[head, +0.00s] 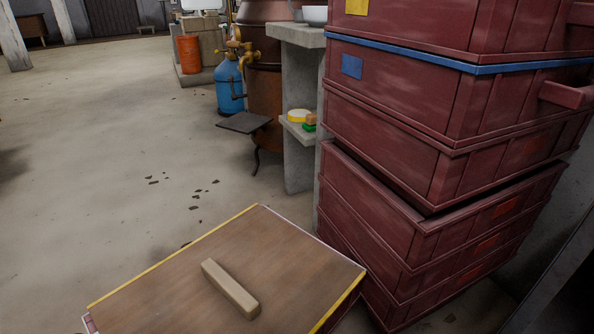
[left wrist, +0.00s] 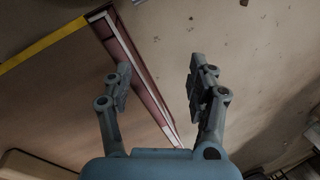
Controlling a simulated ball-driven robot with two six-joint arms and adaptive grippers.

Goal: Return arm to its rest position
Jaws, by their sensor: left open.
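My left gripper (left wrist: 157,90) shows in the left wrist view with its two fingers spread apart and nothing between them. Behind the fingers is a board edge with a pale and dark red rim (left wrist: 135,62) and a yellow strip (left wrist: 42,45), with bare floor beside it. Neither of my grippers shows in the head view. There, a brown board with yellow edges (head: 180,285) lies at the bottom, and a light wooden block (head: 230,289) rests on it. No beam scale can be made out in either view.
Stacked dark red crates (head: 440,150) fill the right side. A concrete shelf (head: 298,150) holds small yellow, green and orange items. A blue tank (head: 229,88), a brown boiler (head: 264,95) and an orange bucket (head: 188,55) stand farther back. The floor (head: 90,150) at left is mostly clear.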

